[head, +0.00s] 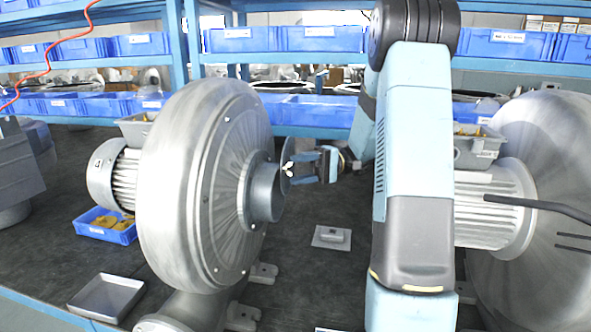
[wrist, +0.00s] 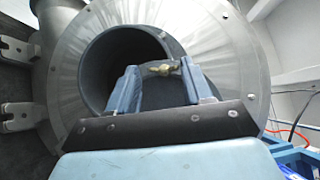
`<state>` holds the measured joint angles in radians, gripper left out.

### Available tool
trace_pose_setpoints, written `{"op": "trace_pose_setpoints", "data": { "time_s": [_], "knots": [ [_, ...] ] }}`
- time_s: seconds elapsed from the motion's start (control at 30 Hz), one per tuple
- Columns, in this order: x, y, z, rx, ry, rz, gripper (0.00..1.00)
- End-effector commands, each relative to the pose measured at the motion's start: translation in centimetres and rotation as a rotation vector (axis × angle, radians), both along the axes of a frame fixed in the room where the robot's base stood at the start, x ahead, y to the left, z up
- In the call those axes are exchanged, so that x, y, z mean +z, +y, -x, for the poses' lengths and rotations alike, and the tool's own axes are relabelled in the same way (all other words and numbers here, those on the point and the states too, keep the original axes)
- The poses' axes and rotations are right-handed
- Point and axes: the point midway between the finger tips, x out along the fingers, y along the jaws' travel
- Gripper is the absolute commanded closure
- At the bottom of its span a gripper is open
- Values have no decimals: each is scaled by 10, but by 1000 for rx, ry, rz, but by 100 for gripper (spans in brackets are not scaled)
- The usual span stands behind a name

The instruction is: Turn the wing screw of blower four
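A large grey blower (head: 200,180) stands left of centre in the head view, its short inlet pipe (head: 267,192) facing right; no number is readable on it. A small pale wing screw (head: 287,168) sits at the pipe's rim. In the wrist view the brass-coloured wing screw (wrist: 161,68) shows at the upper right rim of the dark round opening. My gripper (head: 292,167) is at the screw from the right. In the wrist view its two blue fingers (wrist: 158,72) stand apart, one each side of the screw's wings. Whether either fingertip touches it is unclear.
A second blower (head: 545,190) stands at the right, partly behind my arm. A blue bin with yellow parts (head: 107,226) and a grey tray (head: 106,297) lie on the dark bench at left. Shelves with blue bins line the back.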

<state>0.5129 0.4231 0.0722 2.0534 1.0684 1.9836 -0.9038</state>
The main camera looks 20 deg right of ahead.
Motion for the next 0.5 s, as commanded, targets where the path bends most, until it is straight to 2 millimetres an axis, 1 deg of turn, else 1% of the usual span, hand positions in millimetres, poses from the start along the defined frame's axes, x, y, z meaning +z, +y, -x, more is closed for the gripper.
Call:
{"op": "trace_pose_setpoints", "data": {
  "time_s": [0.03, 0.2, 0.5],
  "knots": [
    [0, 0, 0, -1, 0, 0, 49],
    [1, 0, 0, 0, -3, -3, 33],
    [5, 1, -1, 0, -6, -3, 33]
  ]
}}
